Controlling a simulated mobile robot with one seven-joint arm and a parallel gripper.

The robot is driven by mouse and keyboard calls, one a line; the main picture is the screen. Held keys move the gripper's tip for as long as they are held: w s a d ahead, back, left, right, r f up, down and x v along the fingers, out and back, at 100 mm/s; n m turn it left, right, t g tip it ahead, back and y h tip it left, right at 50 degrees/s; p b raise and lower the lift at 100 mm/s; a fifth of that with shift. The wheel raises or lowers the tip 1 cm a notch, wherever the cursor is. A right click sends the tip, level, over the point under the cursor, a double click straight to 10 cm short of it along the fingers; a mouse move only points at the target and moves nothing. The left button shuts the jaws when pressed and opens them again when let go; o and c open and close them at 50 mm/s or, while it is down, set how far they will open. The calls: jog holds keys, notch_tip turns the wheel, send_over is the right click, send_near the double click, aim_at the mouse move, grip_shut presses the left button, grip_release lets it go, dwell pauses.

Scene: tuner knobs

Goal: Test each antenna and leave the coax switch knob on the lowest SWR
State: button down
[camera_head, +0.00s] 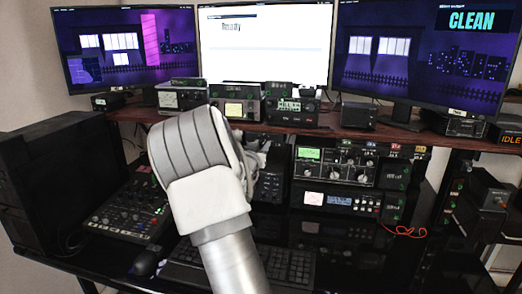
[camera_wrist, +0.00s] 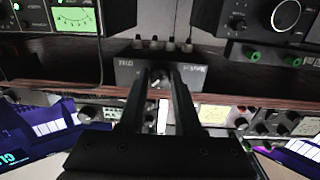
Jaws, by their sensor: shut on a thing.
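The coax switch (camera_wrist: 125,72) is a small dark grey box, seen upside down in the wrist view, with a row of connectors along its upper picture edge. Its knob (camera_wrist: 157,79) is small, with a light mark, and sits between the two black fingers of my gripper (camera_wrist: 158,77). The fingers are shut on the knob. Its exact pointing direction is too small to read. A green-lit needle meter (camera_wrist: 76,18) shows at the upper left; its scale is unreadable. In the head view my arm hides the gripper and the switch. A green-lit meter (camera_head: 308,153) shows right of the arm.
A wooden shelf (camera_head: 350,131) holds several radios below three monitors. A radio stack (camera_head: 345,172) stands right of my arm, a mixer (camera_head: 130,210) left, and a keyboard (camera_head: 290,265) below.

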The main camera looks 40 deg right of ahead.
dwell(0.3)
jog(key=c, duration=0.6)
grip_release()
jog(key=shift+s+a, duration=0.1)
jog(key=p+v, duration=0.2)
jog(key=v, duration=1.5)
jog(key=shift+a+f, duration=0.1)
grip_shut()
